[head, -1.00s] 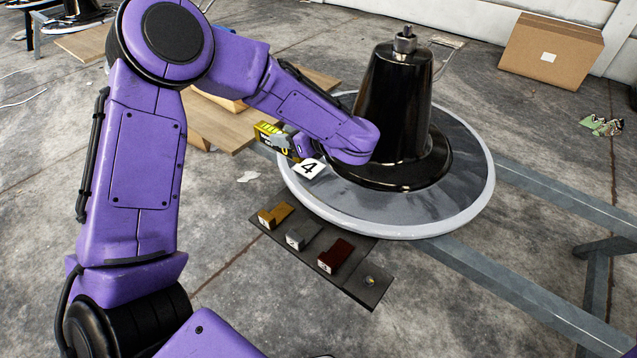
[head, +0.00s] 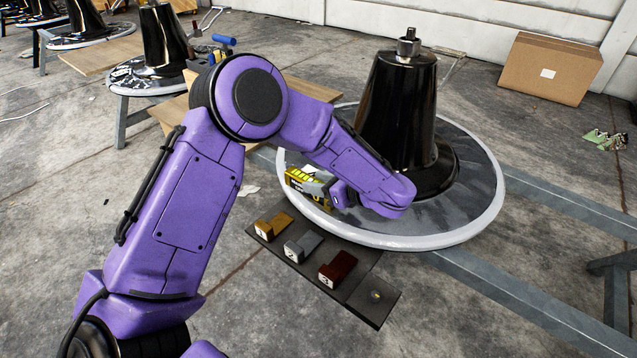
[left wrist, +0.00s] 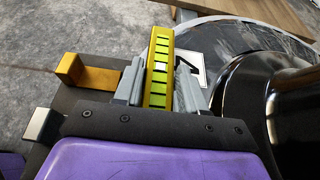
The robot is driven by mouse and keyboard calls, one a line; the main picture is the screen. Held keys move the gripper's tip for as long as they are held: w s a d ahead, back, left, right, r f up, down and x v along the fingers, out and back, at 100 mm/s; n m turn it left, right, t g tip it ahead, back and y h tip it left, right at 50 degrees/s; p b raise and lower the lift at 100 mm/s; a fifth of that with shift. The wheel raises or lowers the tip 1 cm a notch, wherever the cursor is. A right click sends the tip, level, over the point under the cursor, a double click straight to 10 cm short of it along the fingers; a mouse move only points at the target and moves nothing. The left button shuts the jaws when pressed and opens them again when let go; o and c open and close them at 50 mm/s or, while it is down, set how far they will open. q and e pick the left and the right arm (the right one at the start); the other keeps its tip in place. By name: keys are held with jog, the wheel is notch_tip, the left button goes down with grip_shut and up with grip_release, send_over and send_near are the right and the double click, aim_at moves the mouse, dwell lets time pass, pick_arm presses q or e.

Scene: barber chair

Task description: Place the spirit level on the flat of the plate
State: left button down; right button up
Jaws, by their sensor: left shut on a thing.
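The spirit level (head: 306,184) is yellow and black. My left gripper (head: 327,192) is shut on it, seen from the side in the head view. In the left wrist view the level (left wrist: 158,68) stands out lengthwise between the two grey fingers of the gripper (left wrist: 160,88). The plate (head: 470,213) is a round grey disc with a pale rim and a tall black cone (head: 397,100) at its middle. The level overlaps the plate's left rim in the head view; I cannot tell whether it touches. My right gripper is not in view.
A dark strip (head: 362,299) with coloured, numbered blocks lies at the plate's near left. A white number tag (left wrist: 190,64) shows beside the level. Grey beams (head: 500,283) run out to the right. A cardboard box (head: 548,68) stands at the back right.

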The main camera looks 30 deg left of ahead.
pick_arm(q)
jog(key=c, duration=0.6)
grip_release()
jog(key=shift+c, duration=0.2)
